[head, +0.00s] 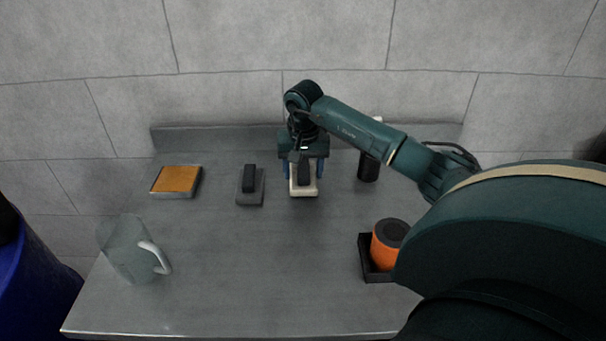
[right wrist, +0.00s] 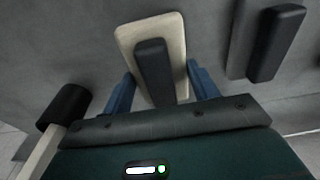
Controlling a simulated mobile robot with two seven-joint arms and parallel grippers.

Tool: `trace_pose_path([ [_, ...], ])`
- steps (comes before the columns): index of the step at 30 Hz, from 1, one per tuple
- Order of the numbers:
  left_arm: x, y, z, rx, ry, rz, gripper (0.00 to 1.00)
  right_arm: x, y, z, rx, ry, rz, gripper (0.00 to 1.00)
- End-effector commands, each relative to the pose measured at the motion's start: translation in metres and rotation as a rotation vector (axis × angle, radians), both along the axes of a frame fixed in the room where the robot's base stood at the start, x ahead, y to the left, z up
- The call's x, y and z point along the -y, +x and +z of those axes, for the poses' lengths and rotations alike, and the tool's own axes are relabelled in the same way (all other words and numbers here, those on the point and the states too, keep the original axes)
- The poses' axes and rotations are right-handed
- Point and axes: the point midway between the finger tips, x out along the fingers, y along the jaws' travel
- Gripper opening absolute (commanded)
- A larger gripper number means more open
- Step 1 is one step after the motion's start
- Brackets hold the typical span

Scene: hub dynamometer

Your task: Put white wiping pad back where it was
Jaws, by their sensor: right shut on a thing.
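The white wiping pad (head: 303,192) has a cream-white base and a dark block handle on top. It is near the back middle of the bench, and it also shows in the right wrist view (right wrist: 137,42). My right gripper (head: 304,172) is over the pad from above and behind, with its blue fingers on either side of it, shut on it. In the right wrist view my right gripper (right wrist: 162,88) has the pad between its fingers. I cannot tell whether the pad's underside touches the bench. My left gripper is not in view.
A grey pad with dark handle (head: 250,188) sits just left. Further left are an orange pad on a tray (head: 177,180) and a clear jug (head: 127,250). A black bottle (head: 368,168) and an orange cylinder (head: 386,247) in a black tray stand right. The bench's front middle (head: 260,280) is clear.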

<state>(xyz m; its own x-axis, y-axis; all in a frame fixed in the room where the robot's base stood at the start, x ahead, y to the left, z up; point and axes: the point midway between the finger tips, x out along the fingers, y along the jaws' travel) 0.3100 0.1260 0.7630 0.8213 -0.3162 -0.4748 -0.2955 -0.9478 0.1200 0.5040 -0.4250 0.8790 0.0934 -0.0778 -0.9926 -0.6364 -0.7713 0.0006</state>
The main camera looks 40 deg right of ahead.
Motion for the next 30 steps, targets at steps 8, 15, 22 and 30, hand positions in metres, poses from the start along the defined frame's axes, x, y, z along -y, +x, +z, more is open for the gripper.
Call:
trace_pose_path([
  [8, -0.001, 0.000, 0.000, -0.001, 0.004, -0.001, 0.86, 0.000, 0.000, -0.017, 0.001, -0.001, 0.001, 0.34],
  [15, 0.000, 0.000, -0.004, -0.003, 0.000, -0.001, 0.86, 0.000, 0.000, -0.021, 0.001, 0.001, 0.000, 0.61],
  [22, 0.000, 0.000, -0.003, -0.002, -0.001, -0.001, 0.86, 0.000, 0.000, -0.020, 0.001, 0.001, 0.000, 0.80],
  [30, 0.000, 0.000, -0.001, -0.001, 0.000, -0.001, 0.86, 0.000, 0.000, -0.019, 0.001, 0.001, 0.001, 0.81],
])
